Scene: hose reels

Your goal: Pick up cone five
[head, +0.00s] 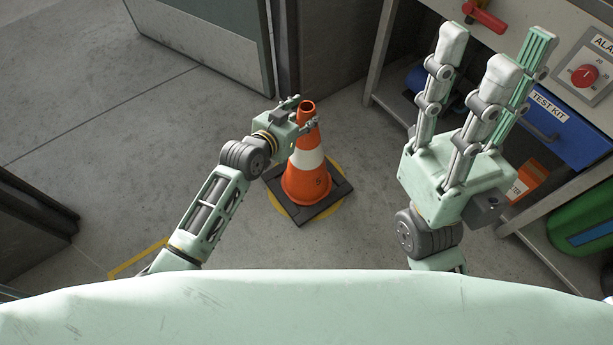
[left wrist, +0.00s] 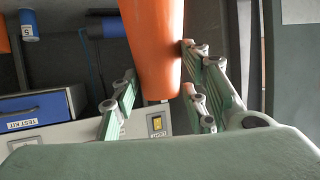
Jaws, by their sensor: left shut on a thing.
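The orange cone (head: 305,184) with a white band and a small "5" low on its side stands upright on its dark square base (head: 305,211), over a yellow floor ring. My left gripper (head: 307,113) is shut on the cone near its top. In the left wrist view the orange cone body (left wrist: 155,45) runs down between the fingers of my left gripper (left wrist: 160,95). My right gripper (head: 492,55) is raised at the right, fingers spread, open and empty, well apart from the cone.
A workbench at the right holds a blue "TEST KIT" drawer (head: 555,128), a red knob (head: 584,75) and a red handle (head: 484,17). An orange box (head: 528,180) and green cylinder (head: 585,225) sit below. A grey door panel (head: 205,45) stands behind left. Floor left of the cone is clear.

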